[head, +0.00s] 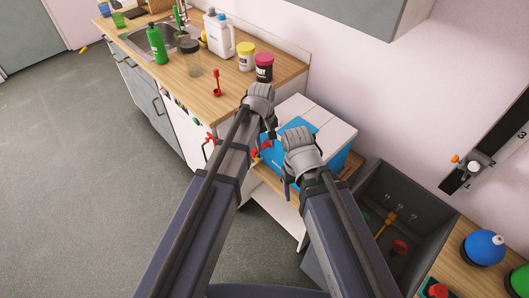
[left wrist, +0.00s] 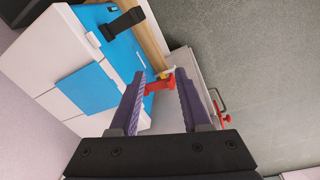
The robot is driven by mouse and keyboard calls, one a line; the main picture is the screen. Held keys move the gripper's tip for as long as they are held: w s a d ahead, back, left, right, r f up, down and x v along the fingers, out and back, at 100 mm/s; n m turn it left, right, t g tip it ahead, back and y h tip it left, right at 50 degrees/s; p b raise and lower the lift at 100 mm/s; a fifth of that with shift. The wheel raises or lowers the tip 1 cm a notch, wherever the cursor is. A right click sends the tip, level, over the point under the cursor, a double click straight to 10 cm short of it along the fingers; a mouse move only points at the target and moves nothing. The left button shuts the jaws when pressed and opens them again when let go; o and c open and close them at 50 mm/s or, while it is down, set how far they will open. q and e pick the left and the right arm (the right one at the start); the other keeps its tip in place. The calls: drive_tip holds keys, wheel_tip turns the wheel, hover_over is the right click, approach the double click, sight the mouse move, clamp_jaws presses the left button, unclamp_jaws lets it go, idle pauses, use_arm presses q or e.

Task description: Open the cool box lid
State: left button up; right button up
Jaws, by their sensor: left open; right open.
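The cool box (head: 335,150) is blue with a white lid (head: 322,114) that lies flat and looks shut. It stands on a wooden surface behind my grippers. In the left wrist view the blue side (left wrist: 122,55), a black latch-like part (left wrist: 122,23) and the white lid with a blue panel (left wrist: 90,88) show. My left gripper (head: 268,132) is open beside the box's left side. In the left wrist view its two fingers stand apart, with a red part (left wrist: 158,82) showing between them. My right gripper (head: 289,180) is in front of the box and hides part of it.
A wooden counter (head: 200,85) with bottles, jars and a sink runs to the upper left. A dark grey open bin (head: 375,185) stands right of the box. A blue round object (head: 484,248) is at the lower right. The grey floor at left is clear.

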use_arm(q)
drive_tip(key=shift+s+f, duration=0.15)
drive_tip(key=shift+s, duration=0.7)
